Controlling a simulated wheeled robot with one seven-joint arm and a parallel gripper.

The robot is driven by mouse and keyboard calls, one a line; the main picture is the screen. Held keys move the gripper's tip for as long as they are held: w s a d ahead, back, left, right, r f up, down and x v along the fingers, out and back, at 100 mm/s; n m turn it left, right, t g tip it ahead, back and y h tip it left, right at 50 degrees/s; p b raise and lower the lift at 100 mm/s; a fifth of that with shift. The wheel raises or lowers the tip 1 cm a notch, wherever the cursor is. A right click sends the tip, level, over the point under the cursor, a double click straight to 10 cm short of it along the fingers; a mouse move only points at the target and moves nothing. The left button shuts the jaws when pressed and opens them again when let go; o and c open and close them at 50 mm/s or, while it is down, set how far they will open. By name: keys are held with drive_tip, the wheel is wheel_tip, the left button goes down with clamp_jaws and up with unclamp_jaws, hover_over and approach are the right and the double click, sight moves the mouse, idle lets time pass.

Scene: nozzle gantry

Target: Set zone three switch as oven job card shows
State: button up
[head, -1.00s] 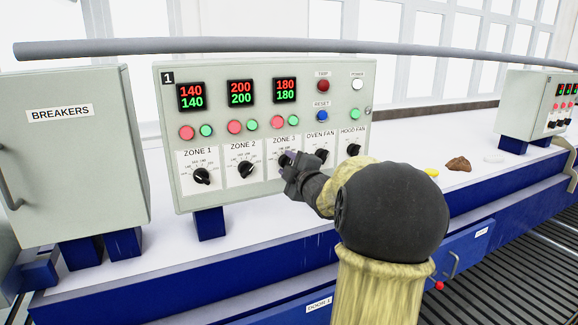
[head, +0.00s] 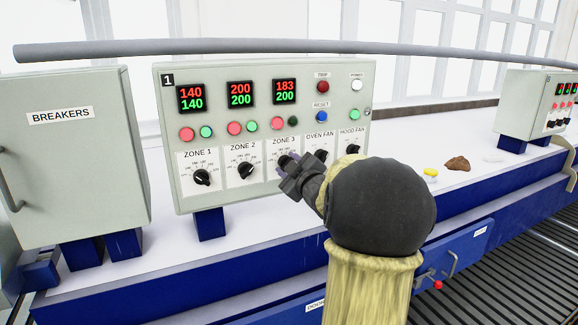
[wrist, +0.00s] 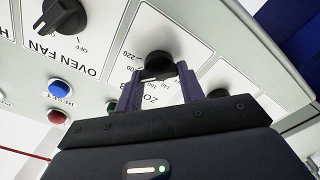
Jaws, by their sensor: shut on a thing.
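The control box marked 1 (head: 265,190) stands upright on the bench. Its zone 3 display (head: 285,92) reads red 183 over green 200. The zone 3 switch is a black rotary knob (wrist: 158,63); in the head view my fingers mostly cover it. My gripper (head: 288,168) is shut on this knob, and the wrist view shows its two fingers (wrist: 160,82) on either side. The knob's pointer direction is hidden. The zone 1 knob (head: 201,177) and zone 2 knob (head: 246,170) stand to the left. I see no oven job card.
The oven fan knob (wrist: 64,16) sits close beside my gripper. A breakers cabinet (head: 75,170) stands at the left. A long grey pipe (head: 300,46) runs above the box. Small yellow and brown lumps (head: 458,163) lie on the bench at the right.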

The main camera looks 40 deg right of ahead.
drive_tip(key=shift+f, duration=0.1)
drive_tip(key=o, duration=1)
drive_tip(key=b+v, duration=0.5)
drive_tip(key=v, duration=1.2)
drive_tip(key=shift+s+d+b, duration=0.1)
drive_tip(key=shift+s+b, duration=0.15)
drive_tip(key=shift+b, duration=0.15)
drive_tip(key=shift+w, duration=0.1)
